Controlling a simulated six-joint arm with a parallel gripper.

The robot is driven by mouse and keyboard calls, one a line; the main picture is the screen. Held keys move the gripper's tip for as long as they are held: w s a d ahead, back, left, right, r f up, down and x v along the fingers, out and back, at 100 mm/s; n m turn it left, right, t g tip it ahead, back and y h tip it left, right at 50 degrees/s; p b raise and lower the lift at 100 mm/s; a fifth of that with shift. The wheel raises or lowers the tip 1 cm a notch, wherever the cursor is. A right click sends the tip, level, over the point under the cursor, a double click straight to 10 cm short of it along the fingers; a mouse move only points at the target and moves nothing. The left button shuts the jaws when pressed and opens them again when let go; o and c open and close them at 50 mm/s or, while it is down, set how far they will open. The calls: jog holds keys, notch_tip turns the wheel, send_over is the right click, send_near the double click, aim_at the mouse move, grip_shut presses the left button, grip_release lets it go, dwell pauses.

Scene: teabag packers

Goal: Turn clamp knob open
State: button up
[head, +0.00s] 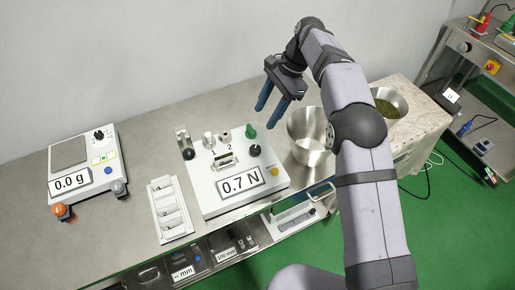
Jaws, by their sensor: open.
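A white tester box (222,210) with a display reading 0.7 N stands on the steel bench. On its top are a black knob (255,151), a green knob (250,132) and a light grey knob (208,140). A small clamp-like metal fixture (226,162) sits between them, by a label "2". I cannot tell which knob is the clamp knob, or how far it is turned. My gripper (267,116), with two blue fingers, is open and empty. It hangs above and behind the box's right side, apart from the knobs.
A metal bucket (309,140) stands close right of the tester, near my arm. A white tray with numbered slots (184,230) lies to the left. Farther left is a scale reading 0.0 g (88,160).

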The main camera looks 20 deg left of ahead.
aim_at(255, 148)
notch_tip(255, 148, down, 8)
jog(key=m, duration=0.5)
jog(key=shift+s+t+y, duration=0.3)
jog(key=shift+s+t, duration=0.1)
jog(key=shift+s, duration=0.05)
jog(key=shift+p+x, duration=1.25)
jog(key=shift+x, duration=2.35)
jog(key=shift+d, duration=0.1)
jog(key=c, duration=1.1)
